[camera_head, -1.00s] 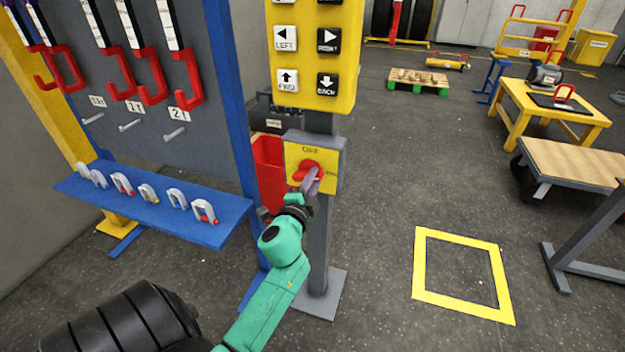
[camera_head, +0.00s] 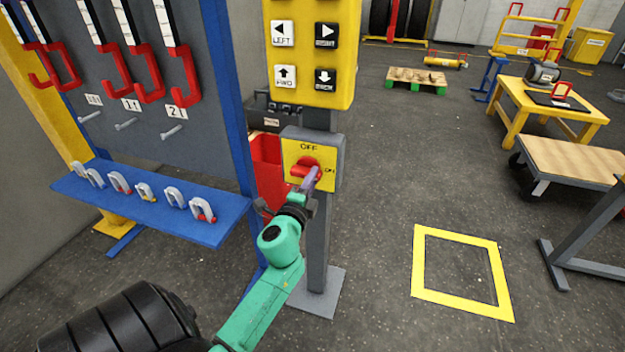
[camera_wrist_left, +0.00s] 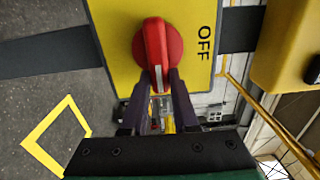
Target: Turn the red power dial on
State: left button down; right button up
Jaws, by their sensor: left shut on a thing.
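The red power dial (camera_head: 303,165) sits on a yellow plate (camera_head: 292,150) on a grey post, with "OFF" above it and "ON" at its right. In the left wrist view the dial (camera_wrist_left: 153,45) has a white-marked handle. The handle points away from being in line with "OFF", toward the gripper. My left gripper (camera_head: 312,178) is at the dial's lower right in the head view. In the left wrist view its fingertips (camera_wrist_left: 160,80) are shut on the handle's end. The "ON" label is hidden there. My right gripper is not in view.
A yellow button panel (camera_head: 310,100) is above the dial on the same post. A blue shelf (camera_head: 150,205) with several shackles and a hook board stand at left. A red bin (camera_head: 265,170) is behind the post. The floor around the yellow square (camera_head: 425,295) is clear.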

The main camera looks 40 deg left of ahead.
pick_arm(q)
jog(key=c, duration=0.7)
grip_release()
jog(key=shift+a+r, duration=0.15)
jog(key=shift+r, duration=0.05)
jog(key=b+v, duration=0.4)
jog(key=v, duration=1)
jog(key=shift+s+f, duration=0.15)
jog(key=shift+s, duration=0.05)
